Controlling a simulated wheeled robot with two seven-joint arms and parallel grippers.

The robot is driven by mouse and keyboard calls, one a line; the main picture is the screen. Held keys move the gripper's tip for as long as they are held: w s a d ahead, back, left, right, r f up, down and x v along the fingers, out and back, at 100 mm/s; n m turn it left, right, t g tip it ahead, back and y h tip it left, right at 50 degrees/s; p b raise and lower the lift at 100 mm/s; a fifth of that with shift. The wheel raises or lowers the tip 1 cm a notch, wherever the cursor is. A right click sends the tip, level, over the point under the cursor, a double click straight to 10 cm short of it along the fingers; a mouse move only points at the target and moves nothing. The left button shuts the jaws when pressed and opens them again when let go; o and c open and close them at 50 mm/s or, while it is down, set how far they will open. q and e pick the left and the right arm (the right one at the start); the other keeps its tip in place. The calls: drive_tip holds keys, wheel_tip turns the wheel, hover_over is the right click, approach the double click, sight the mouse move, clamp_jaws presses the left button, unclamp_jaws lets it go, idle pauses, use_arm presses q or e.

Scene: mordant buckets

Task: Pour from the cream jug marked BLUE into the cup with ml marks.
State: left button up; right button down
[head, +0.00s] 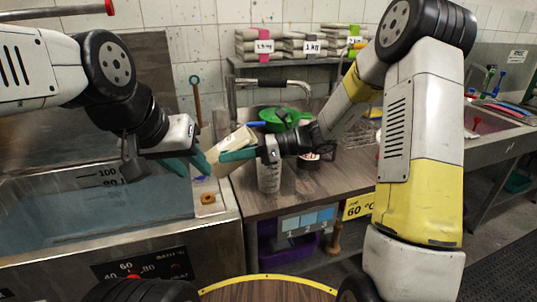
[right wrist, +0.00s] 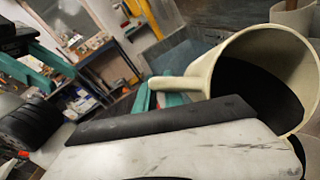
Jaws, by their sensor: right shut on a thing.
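A cream jug (head: 232,141) is in my right gripper (head: 226,157), which is shut on its handle. The jug is tilted and off the counter, left of the cup. In the right wrist view the jug (right wrist: 207,85) has its wide mouth towards the camera and a dark inside; I cannot tell liquid from shadow. No BLUE mark is readable. The clear cup with ml marks (head: 270,179) stands upright on the counter, partly behind my right gripper. My left gripper (head: 192,166) is empty, its teal fingers apart, left of the jug over the basin edge.
A dark-mouthed vessel with a RED label (head: 309,157) stands right of the cup. A green bowl (head: 285,117) is behind. A water-filled basin (head: 90,212) lies left. Labelled bags (head: 262,47) sit on the back shelf. Bare counter (head: 345,172) shows at the right.

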drive_tip(key=shift+d+r+y+b, duration=0.15)
drive_tip(key=shift+r+y+b, duration=0.35)
drive_tip(key=shift+b, duration=1.2)
idle(0.3)
drive_tip(key=shift+b, duration=0.65)
